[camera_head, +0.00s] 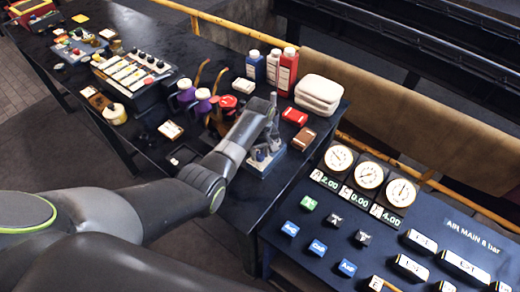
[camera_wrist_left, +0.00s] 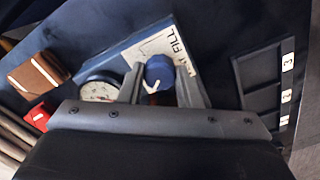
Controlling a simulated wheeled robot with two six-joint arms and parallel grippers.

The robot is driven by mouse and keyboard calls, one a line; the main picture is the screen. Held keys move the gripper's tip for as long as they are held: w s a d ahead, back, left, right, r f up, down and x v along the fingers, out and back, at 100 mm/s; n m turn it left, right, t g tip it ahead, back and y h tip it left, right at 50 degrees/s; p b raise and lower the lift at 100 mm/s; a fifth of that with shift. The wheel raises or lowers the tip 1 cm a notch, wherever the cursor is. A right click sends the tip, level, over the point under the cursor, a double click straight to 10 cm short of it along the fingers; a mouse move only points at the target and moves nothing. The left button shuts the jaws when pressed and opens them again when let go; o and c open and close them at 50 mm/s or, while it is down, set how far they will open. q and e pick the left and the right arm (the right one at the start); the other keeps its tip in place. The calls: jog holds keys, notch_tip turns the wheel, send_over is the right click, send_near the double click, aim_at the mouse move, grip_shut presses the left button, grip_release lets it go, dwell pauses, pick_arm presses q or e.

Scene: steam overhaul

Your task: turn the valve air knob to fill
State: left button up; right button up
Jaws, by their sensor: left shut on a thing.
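The valve air knob (camera_wrist_left: 158,72) is a round blue knob with a white pointer mark, in the left wrist view. It sits on a blue valve unit with a white label plate (camera_wrist_left: 160,42) that reads FILL; the other lettering is hard to read. The pointer mark slants and I cannot tell which label it indicates. My left gripper (camera_wrist_left: 160,90) is shut on the knob, one finger on each side. In the head view my left gripper (camera_head: 267,146) is over the small blue valve unit (camera_head: 256,168) and hides most of it. My right gripper is not in view.
A small round gauge (camera_wrist_left: 98,88) is beside the knob. A brown block (camera_head: 303,138) and a red block (camera_head: 294,116) lie close by. White stacked pads (camera_head: 318,94) and several bottles stand behind. A panel with dials (camera_head: 370,174) and coloured buttons is at the right.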

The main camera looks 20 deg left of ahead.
pick_arm(q)
jog(key=m, duration=0.4)
jog(key=shift+m, duration=0.3)
jog(key=m, duration=0.5)
jog(key=shift+m, duration=0.3)
jog(key=m, duration=0.4)
jog(key=shift+m, duration=2.5)
jog(key=o, duration=1)
jog(key=shift+c, duration=0.2)
